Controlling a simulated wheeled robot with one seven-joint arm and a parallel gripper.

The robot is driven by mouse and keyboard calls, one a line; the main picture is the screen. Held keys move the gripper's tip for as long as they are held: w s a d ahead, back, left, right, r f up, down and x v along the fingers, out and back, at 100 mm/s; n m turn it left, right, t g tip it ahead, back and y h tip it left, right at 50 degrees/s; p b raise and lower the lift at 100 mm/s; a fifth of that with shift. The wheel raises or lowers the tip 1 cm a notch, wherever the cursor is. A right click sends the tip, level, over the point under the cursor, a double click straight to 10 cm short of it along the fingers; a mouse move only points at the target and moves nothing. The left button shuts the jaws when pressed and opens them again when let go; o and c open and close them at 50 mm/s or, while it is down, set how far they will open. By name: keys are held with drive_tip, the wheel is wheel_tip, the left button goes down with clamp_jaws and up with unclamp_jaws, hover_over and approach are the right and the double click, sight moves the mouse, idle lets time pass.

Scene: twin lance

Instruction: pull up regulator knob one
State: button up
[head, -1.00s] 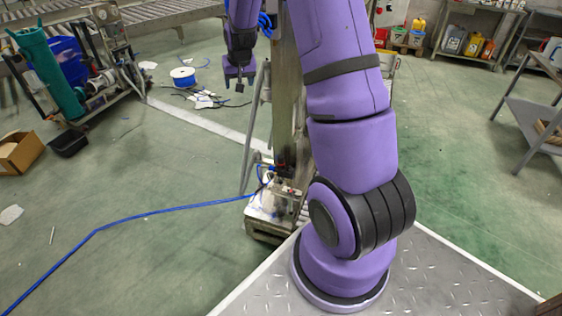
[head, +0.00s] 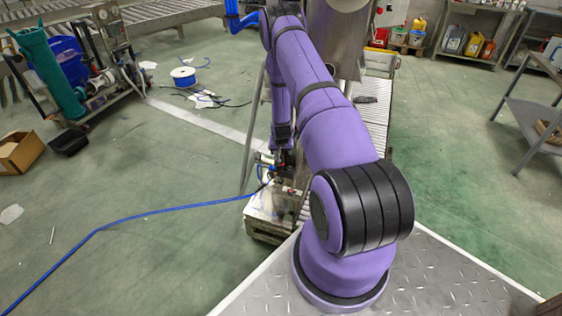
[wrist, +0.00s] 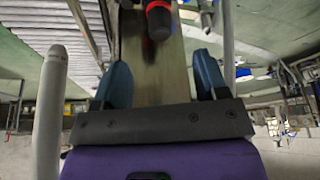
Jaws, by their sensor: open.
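A black knob with a red ring (wrist: 158,20), which looks like a regulator knob, is at the top centre of the wrist view. It lies beyond my gripper (wrist: 162,72), between the lines of its two blue fingers and apart from them. The fingers are open with nothing between them. In the head view my gripper (head: 282,158) points down just above the small regulator fittings on the machine's low base (head: 268,215). The knob itself is too small and covered to make out there.
A steel post (wrist: 160,75) stands behind the open fingers in the wrist view, with a pale tube (wrist: 48,110) at the left. In the head view a blue hose (head: 150,212) runs across the floor to the base. A roller conveyor (head: 375,118) lies behind my arm.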

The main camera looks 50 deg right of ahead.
sight(281, 158)
drive_tip(key=x, duration=1.1)
drive_tip(key=shift+s, duration=0.1)
drive_tip(key=c, duration=1.2)
drive_tip(key=shift+r, duration=0.6)
clamp_jaws()
drive_tip(key=o, duration=1.2)
unclamp_jaws()
drive_tip(key=v, duration=1)
drive_tip(key=shift+r, duration=0.35)
